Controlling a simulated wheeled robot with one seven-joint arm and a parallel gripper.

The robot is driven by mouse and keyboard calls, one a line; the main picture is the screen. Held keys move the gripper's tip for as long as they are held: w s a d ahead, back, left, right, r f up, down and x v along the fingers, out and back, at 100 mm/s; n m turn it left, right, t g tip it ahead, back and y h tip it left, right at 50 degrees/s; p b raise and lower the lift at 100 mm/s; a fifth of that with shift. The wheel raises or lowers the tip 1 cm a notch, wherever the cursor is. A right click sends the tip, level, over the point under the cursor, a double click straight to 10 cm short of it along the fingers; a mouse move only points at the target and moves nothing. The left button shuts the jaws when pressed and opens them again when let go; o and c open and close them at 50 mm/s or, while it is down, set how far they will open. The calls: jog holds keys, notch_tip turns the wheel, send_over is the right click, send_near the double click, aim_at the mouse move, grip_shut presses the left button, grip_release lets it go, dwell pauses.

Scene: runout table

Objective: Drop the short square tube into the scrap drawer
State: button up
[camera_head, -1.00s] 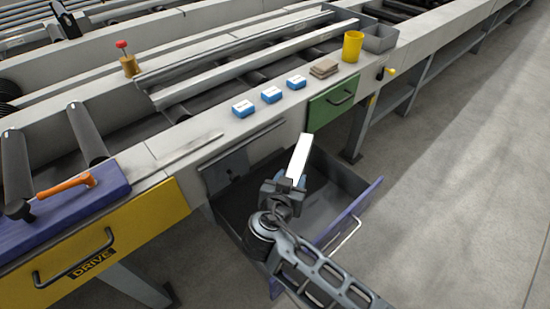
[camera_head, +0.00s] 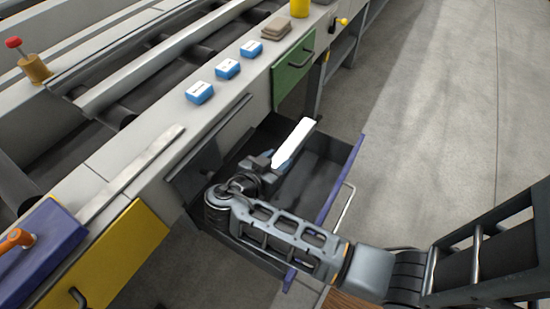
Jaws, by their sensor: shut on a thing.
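The short square tube (camera_head: 294,143) is a pale, bright bar. My gripper (camera_head: 271,161) is shut on its near end, and the tube points away to the upper right. The scrap drawer (camera_head: 340,165) is pulled open, with a dark inside and a blue-purple front. The gripper and tube appear over the drawer's opening, toward its back half. How high they are above the drawer floor I cannot tell. My arm covers the near part of the drawer.
Several blue boxes (camera_head: 227,69) and a brown stack (camera_head: 276,28) sit on the table ledge. A green drawer (camera_head: 294,72) and a yellow drawer front (camera_head: 110,255) are shut beside the open one. A long flat bar (camera_head: 130,175) lies on the ledge. Floor to the right is clear.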

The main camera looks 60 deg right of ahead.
jog(key=shift+f+b, duration=0.7)
jog(key=shift+f, duration=0.6)
jog(key=o, duration=1.4)
jog(key=shift+v, duration=3.95)
